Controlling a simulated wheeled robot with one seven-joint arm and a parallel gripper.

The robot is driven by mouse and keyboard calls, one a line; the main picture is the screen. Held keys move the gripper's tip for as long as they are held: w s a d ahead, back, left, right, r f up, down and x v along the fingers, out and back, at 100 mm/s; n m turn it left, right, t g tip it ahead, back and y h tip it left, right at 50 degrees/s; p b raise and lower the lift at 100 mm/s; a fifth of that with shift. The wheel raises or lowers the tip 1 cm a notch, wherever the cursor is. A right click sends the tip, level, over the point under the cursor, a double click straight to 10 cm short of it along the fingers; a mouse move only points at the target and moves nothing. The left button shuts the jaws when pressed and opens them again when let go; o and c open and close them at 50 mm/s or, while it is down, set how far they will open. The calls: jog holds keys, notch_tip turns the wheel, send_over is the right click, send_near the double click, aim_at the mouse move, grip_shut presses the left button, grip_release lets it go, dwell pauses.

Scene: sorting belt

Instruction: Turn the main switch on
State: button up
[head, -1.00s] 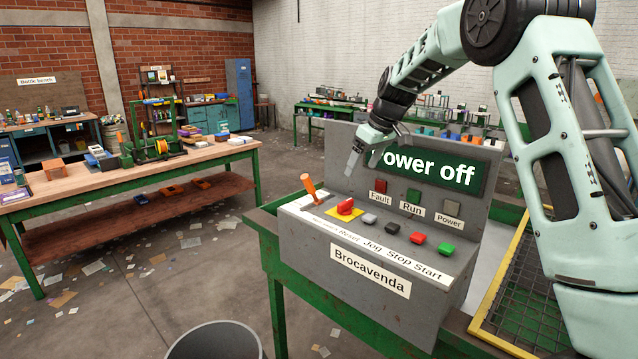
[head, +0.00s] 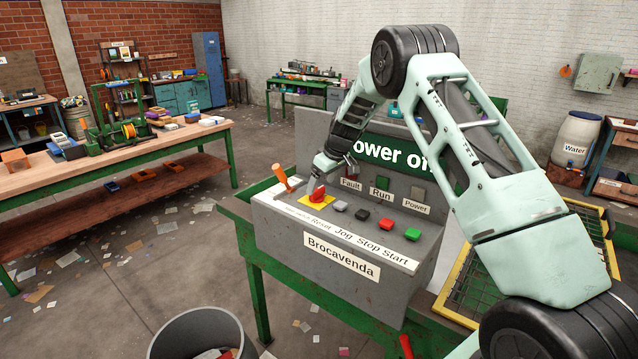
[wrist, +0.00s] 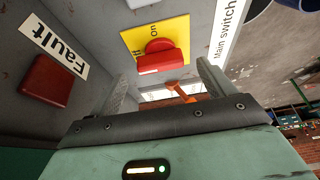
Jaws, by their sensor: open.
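The main switch is a red knob (head: 317,195) on a yellow plate on the grey Brocavenda console (head: 268,214). In the wrist view the red knob (wrist: 162,57) sits on the yellow plate (wrist: 178,28), where "On" is readable and the other word is partly covered. A "Main switch" label (wrist: 226,28) is beside it. My gripper (wrist: 163,76) is open, with one finger to each side of the knob in the picture; contact cannot be told. In the head view my gripper (head: 323,172) is just above the knob. The sign (head: 392,152) reads "Power off", partly hidden by my arm.
An orange-handled lever (head: 282,178) stands left of the switch. Grey, black, red and green buttons (head: 412,234) run to the right. The Fault lamp (wrist: 46,80) is close to my gripper. A bin (head: 203,335) stands on the floor in front.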

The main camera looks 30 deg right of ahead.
aim_at(318, 190)
jog(key=shift+p+x, duration=0.4)
jog(key=shift+x, duration=1.2)
jog(key=c, duration=1)
